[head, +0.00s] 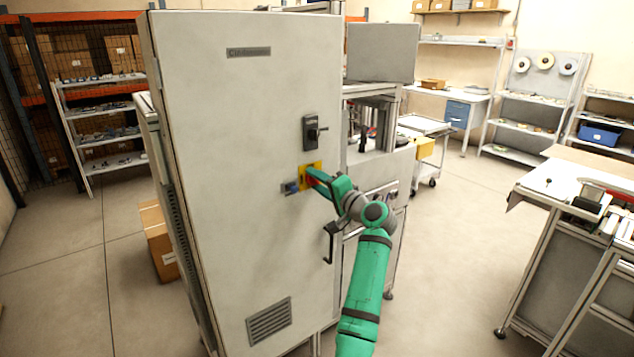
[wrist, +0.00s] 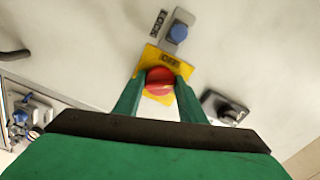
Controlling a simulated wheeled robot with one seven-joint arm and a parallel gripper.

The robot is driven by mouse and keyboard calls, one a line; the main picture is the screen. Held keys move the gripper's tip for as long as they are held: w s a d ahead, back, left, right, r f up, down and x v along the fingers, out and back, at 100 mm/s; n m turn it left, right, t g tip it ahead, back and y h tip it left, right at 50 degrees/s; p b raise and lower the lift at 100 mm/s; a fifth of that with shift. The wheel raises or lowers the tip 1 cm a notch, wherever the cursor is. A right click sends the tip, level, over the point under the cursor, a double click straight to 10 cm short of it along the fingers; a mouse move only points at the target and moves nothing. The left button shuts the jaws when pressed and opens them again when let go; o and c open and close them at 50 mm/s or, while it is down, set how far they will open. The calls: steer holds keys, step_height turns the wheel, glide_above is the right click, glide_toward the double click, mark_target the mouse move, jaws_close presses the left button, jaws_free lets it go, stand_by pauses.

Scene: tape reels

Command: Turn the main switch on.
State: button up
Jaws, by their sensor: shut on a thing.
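The main switch is a round red knob (wrist: 160,81) on a yellow plate (wrist: 180,66), set on the door of a tall pale cabinet (head: 235,110). The yellow plate also shows in the head view (head: 304,170), where my fingers cover much of the knob. A small dark label above the knob in the wrist view seems to read "OFF". My gripper (head: 316,176) reaches the door from the right. Its two green fingers stand on either side of the red knob in the wrist view and are shut on it. The knob's exact angle is hard to tell.
Close beside the plate is a blue button (wrist: 180,32) with a dark "LOCK" label. A black rotary handle (head: 314,131) sits above the switch, and a black door handle (head: 330,241) below.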

steer(key=m, duration=0.5)
steer(key=shift+m, duration=0.4)
stand_by(0.4)
steer(key=o, duration=1)
steer(key=shift+o, duration=0.2)
steer(key=v, duration=1)
steer(key=shift+s+d, duration=0.2)
steer(key=shift+s, duration=0.1)
